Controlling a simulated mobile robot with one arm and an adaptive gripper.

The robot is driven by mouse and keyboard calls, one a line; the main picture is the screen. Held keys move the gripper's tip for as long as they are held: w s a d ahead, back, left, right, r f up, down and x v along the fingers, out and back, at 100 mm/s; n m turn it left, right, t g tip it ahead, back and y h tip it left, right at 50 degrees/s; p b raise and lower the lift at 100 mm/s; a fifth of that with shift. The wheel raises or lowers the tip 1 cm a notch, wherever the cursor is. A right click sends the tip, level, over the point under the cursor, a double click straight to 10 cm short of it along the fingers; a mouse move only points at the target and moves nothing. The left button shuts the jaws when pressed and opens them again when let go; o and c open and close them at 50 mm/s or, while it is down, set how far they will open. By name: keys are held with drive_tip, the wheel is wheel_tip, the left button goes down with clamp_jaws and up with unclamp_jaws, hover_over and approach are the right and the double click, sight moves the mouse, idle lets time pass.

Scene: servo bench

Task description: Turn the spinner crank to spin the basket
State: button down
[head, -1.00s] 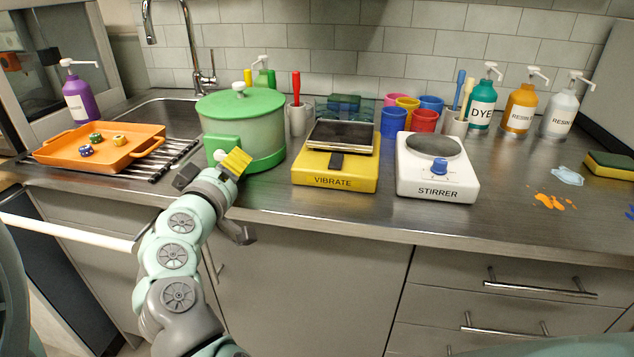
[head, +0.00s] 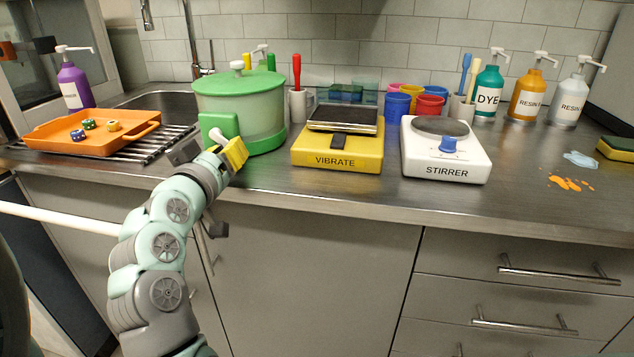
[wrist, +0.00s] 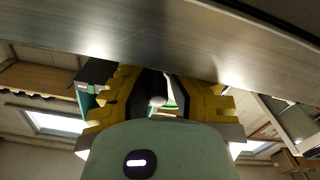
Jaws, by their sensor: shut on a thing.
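The salad spinner is a green tub with a lid and a white top knob (head: 262,127), standing on the counter left of centre in the head view. A green block (head: 219,126) sticks out of its front left side. The white crank handle (head: 216,136) shows beside this block, partly hidden by my gripper (head: 222,150). My gripper has yellow finger pads and is shut on the crank handle. In the wrist view, the white end of the handle (wrist: 158,101) shows between the yellow fingers. The basket inside is not clearly visible.
An orange tray (head: 60,132) with dice sits on a rack to the left. A yellow vibrating plate (head: 340,158) and a white stirrer (head: 445,165) stand to the right. Cups and bottles line the back. The counter's front edge (head: 320,196) runs just below my gripper.

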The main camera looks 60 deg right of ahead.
drive_tip(key=shift+s+r, duration=0.1)
drive_tip(key=shift+r, duration=0.2)
drive_tip(key=c, duration=1.1)
unclamp_jaws()
drive_tip(key=shift+d, duration=0.15)
drive_tip(key=shift+o, duration=1)
drive_tip(key=shift+f, duration=0.15)
